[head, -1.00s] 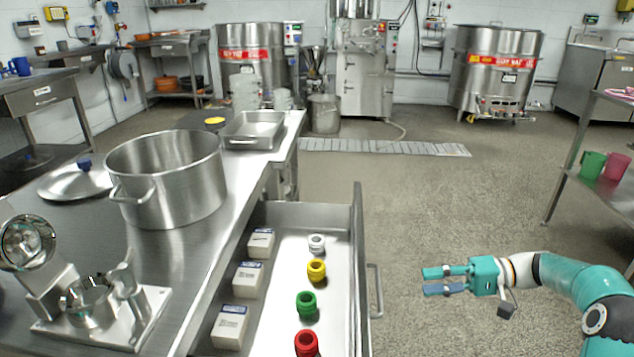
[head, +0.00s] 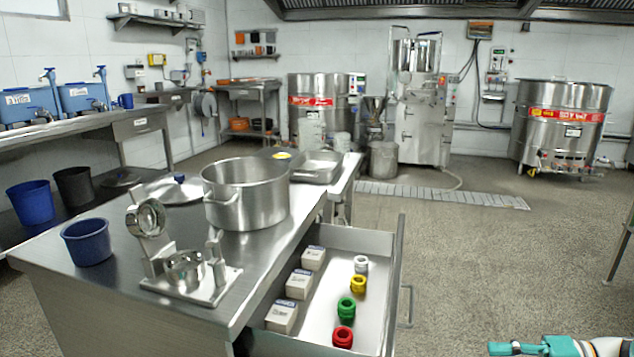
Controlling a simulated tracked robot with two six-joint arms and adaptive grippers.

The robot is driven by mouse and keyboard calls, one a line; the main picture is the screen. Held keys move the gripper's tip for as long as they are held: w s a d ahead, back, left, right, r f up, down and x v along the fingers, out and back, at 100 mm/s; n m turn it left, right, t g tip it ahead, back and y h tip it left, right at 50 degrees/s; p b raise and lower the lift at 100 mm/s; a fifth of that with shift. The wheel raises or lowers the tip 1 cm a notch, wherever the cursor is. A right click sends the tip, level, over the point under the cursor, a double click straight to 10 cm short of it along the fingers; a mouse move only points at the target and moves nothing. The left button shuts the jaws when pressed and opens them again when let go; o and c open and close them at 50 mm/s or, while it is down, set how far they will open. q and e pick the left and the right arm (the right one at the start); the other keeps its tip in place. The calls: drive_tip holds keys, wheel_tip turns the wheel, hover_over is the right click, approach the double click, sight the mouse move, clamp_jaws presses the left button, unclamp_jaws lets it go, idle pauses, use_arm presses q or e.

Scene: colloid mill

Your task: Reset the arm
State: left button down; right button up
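My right gripper (head: 516,348) is at the bottom right of the head view, over the floor and to the right of the open drawer (head: 372,318). It is teal, and the lower part of it is cut off by the picture edge. Only one finger shows clearly, so its opening cannot be told. My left gripper is not in view.
The drawer holds white boxes (head: 298,284) and white, yellow, green and red (head: 343,337) rings. The steel table (head: 110,285) carries a large pot (head: 245,195), a metal fixture (head: 185,272) and a blue bucket (head: 87,242). The floor (head: 480,260) right of the drawer is clear.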

drive_tip(key=s+a+f+m+g+h+p, duration=0.1)
drive_tip(key=s+a+f+g+h+p, duration=0.25)
drive_tip(key=a+p, duration=0.6)
drive_tip(key=s+a+f+m+g+h+p, duration=0.15)
drive_tip(key=s+a+h+p, duration=0.35)
drive_tip(key=p, duration=0.7)
drive_tip(key=s+a+r+n+h+p, duration=0.2)
drive_tip(key=s+a+r+n+p, duration=0.2)
drive_tip(key=s+a+r+p, duration=0.6)
drive_tip(key=s+a+p, duration=0.1)
drive_tip(key=s+p, duration=0.1)
drive_tip(key=p, duration=0.4)
drive_tip(key=shift+s+r+n+p, duration=0.15)
drive_tip(key=shift+s+n+p, duration=0.05)
drive_tip(key=shift+n+p, duration=0.2)
drive_tip(key=shift+w+a, duration=0.1)
drive_tip(key=shift+a, duration=0.05)
